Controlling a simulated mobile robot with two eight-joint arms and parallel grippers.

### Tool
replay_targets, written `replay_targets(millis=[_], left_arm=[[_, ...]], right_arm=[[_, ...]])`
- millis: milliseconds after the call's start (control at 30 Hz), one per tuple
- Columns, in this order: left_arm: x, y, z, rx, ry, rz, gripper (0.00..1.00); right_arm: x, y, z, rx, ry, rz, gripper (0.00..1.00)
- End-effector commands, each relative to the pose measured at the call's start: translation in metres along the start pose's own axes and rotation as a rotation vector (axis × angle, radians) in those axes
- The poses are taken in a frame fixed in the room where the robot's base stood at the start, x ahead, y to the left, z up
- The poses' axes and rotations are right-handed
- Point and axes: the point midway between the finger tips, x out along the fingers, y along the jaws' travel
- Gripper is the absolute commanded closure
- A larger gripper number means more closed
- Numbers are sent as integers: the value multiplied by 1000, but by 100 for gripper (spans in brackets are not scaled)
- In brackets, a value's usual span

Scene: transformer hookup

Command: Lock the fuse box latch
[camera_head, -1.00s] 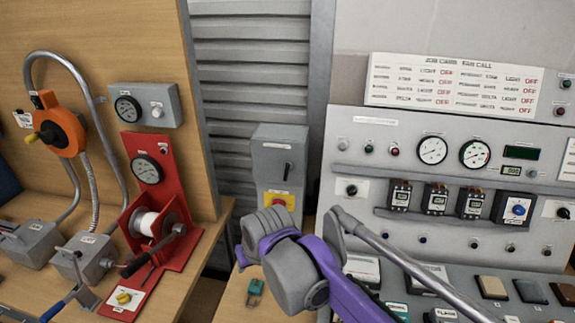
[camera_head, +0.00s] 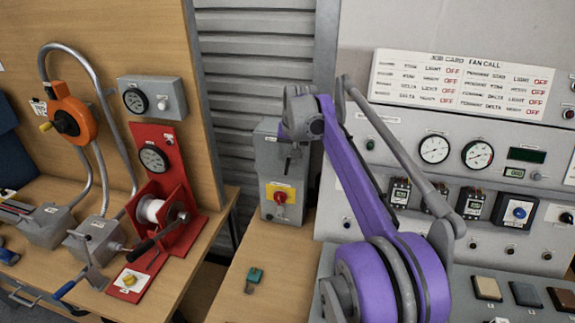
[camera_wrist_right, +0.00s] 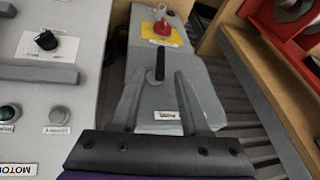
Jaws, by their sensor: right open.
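The grey fuse box (camera_head: 268,190) stands at the back of the wooden bench in the head view. Its front has a red knob (camera_head: 281,197) on a yellow plate. My right gripper (camera_head: 290,150) is at the upper front of the box and partly covers it. In the right wrist view the black latch handle (camera_wrist_right: 160,62) lies between the two open fingers of the gripper (camera_wrist_right: 158,80), with its free end toward the red knob (camera_wrist_right: 163,28). I see a gap on both sides of the handle. My left gripper is not in view.
A control panel (camera_head: 370,230) with gauges and switches stands right of the box. A red winch stand (camera_head: 178,195) is on the left bench (camera_head: 215,225). A small green object (camera_head: 255,274) lies on the bench before the box. A gap separates the benches.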

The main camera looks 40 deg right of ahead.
Motion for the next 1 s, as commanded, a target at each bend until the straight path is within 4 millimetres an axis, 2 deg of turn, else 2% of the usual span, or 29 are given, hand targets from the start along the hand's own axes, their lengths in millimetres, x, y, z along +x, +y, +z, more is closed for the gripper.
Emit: replay_targets(millis=[100, 300, 667, 767, 933, 1000], left_arm=[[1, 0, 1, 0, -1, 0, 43], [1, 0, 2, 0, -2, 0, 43], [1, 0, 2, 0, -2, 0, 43], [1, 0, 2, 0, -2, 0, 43], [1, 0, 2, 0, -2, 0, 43], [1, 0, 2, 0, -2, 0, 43]], right_arm=[[23, 0, 0, -1, 0, 0, 54], [46, 0, 0, -1, 0, 0, 54], [52, 0, 0, -1, 0, 0, 54], [52, 0, 0, -1, 0, 0, 69], [52, 0, 0, -1, 0, 0, 99], [52, 0, 0, -1, 0, 0, 100]])
